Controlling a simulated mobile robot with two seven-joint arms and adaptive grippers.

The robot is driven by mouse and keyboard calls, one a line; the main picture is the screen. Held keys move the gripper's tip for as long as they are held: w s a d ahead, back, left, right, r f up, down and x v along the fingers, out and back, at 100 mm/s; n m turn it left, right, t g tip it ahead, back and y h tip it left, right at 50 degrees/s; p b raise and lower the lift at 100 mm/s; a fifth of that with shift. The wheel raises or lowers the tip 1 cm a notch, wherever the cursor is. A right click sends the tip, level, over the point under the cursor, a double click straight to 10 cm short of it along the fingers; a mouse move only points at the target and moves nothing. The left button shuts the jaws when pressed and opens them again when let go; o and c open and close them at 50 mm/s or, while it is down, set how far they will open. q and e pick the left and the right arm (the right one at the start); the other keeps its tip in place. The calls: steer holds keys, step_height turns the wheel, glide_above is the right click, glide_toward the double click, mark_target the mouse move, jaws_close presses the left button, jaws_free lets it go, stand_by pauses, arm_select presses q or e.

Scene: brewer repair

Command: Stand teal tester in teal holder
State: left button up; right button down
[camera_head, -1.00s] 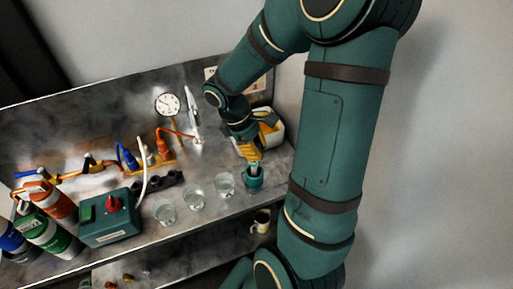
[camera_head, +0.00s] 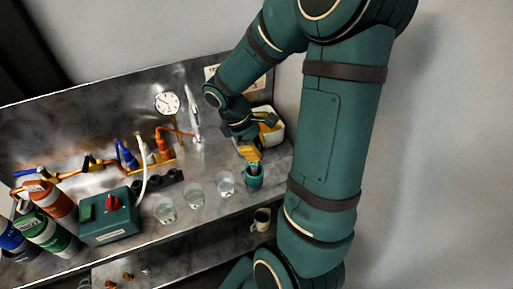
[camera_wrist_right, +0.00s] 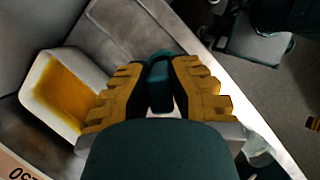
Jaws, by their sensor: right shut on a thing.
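The teal holder (camera_head: 254,181) is a small cup on the right part of the steel bench, just right of the glass beakers. My right gripper (camera_head: 254,159) has yellow fingers and is directly above the holder, pointing down. It is shut on the teal tester; in the right wrist view the tester (camera_wrist_right: 160,88) shows as a dark teal piece between the yellow fingers. The tester's lower part is at the holder's mouth. The fingers and the holder's wall hide how deep it sits. My left gripper is not in view.
Glass beakers (camera_head: 226,184) stand close to the left of the holder. A white bin with yellow contents (camera_wrist_right: 52,92) is behind the gripper. A teal box with a red knob (camera_head: 110,217) and gas cylinders stand at left. A mug (camera_head: 262,220) is on the shelf below.

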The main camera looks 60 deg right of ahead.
steer(key=shift+f, duration=0.15)
steer(key=shift+c, duration=1.7)
jaws_free()
steer(key=shift+r+p, duration=2.25)
steer(key=shift+r, duration=0.3)
steer(key=shift+r+p, duration=0.9)
steer(key=shift+r, duration=0.1)
steer(key=shift+f, duration=0.1)
